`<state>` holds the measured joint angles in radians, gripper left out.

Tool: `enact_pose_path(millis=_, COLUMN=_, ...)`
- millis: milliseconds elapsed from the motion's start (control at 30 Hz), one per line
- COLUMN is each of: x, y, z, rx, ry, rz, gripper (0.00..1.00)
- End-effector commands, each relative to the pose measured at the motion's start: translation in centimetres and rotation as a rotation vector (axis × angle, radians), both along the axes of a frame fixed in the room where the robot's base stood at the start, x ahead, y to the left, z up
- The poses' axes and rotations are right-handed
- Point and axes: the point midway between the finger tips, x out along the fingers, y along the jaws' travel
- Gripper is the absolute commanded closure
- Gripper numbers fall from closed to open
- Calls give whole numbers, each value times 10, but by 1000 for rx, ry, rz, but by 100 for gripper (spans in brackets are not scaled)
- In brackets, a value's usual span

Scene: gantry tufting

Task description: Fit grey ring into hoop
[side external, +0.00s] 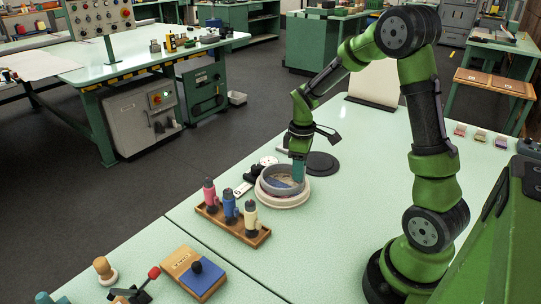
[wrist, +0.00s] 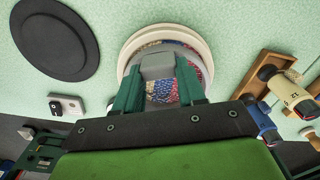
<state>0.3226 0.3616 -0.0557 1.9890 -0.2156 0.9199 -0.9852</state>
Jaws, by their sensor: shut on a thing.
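The grey ring (side external: 266,184) is at the pale round hoop (side external: 284,203) in the middle of the bench, over its opening. Its rim stands above the hoop's rim in the side view; I cannot tell if it is fully seated. My gripper (side external: 298,173) points down at the ring's right side and is shut on the ring. In the wrist view my gripper (wrist: 158,78) has its green fingers either side of a grey part of the ring (wrist: 157,65). Blue, red and cream tufted fabric shows inside the hoop (wrist: 165,32). The fingers hide part of the ring.
A wooden rack (side external: 238,226) with pink, blue and cream handled tools stands close in front of the hoop. A black disc (side external: 322,163) lies behind it to the right. A small white-and-black item (side external: 243,188) lies to the left.

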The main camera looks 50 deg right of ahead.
Motion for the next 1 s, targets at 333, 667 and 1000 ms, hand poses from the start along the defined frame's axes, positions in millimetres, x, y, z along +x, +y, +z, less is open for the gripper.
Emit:
enact_pose_path(millis=333, x=0, y=0, z=-4, rx=0, ry=0, rz=0, gripper=87)
enact_pose_path(millis=667, x=0, y=0, z=-9, rx=1, ry=0, rz=-1, gripper=87)
enact_pose_path(millis=1000, x=0, y=0, z=-14, rx=0, ry=0, rz=0, gripper=87)
